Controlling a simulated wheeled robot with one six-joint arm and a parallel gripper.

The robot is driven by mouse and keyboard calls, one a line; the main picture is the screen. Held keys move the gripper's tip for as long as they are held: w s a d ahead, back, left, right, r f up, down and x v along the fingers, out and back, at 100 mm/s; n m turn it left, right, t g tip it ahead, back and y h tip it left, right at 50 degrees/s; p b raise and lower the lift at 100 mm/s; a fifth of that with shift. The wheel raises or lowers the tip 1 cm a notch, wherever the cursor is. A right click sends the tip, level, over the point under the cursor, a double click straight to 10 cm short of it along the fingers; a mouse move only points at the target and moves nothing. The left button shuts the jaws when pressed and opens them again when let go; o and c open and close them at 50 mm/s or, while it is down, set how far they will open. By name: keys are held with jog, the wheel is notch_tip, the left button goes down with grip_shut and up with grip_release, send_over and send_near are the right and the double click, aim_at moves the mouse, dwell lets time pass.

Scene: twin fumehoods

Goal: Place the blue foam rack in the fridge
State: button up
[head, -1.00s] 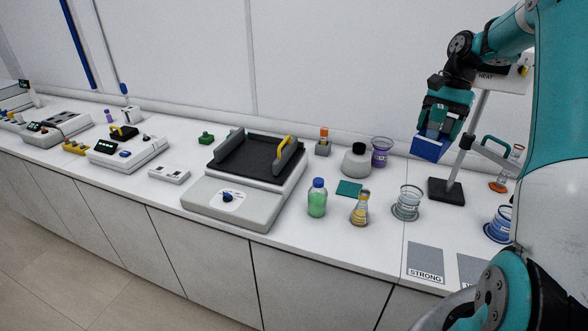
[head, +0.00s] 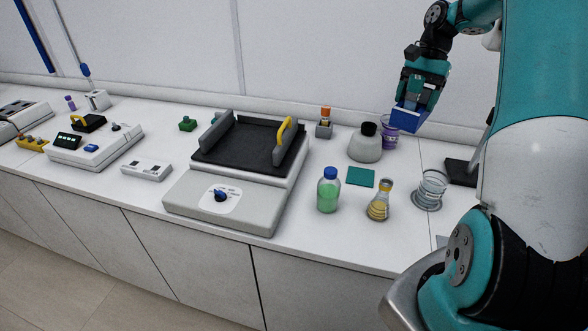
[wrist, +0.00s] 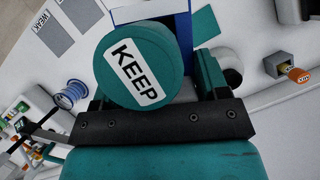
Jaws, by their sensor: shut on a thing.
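The blue foam rack (head: 409,119) is held in my gripper (head: 421,90), up in the air above the back of the bench, in front of the purple beaker. In the wrist view, part of the blue rack (wrist: 183,32) shows past the fingers. There a round teal piece labelled KEEP (wrist: 136,68) fills the space between the fingers of my gripper (wrist: 155,85) and hides much of the rack. I cannot tell how it joins the rack. No fridge shows in these views.
Below and near the rack stand a grey bottle with a black cap (head: 365,146) and the purple beaker (head: 390,135). A green bottle (head: 328,192), a yellow flask (head: 379,205), a glass beaker (head: 430,190) and a shaker (head: 235,175) stand on the bench. My arm hides the right side.

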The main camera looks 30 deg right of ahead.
jog(key=shift+w+f+b, duration=0.15)
jog(key=shift+f+b, duration=1.6)
jog(key=shift+f, duration=0.55)
notch_tip(320, 180, down, 19)
jog(key=shift+f+p, duration=0.2)
jog(key=shift+p, duration=0.2)
jog(key=shift+f, duration=0.15)
jog(key=o, duration=0.9)
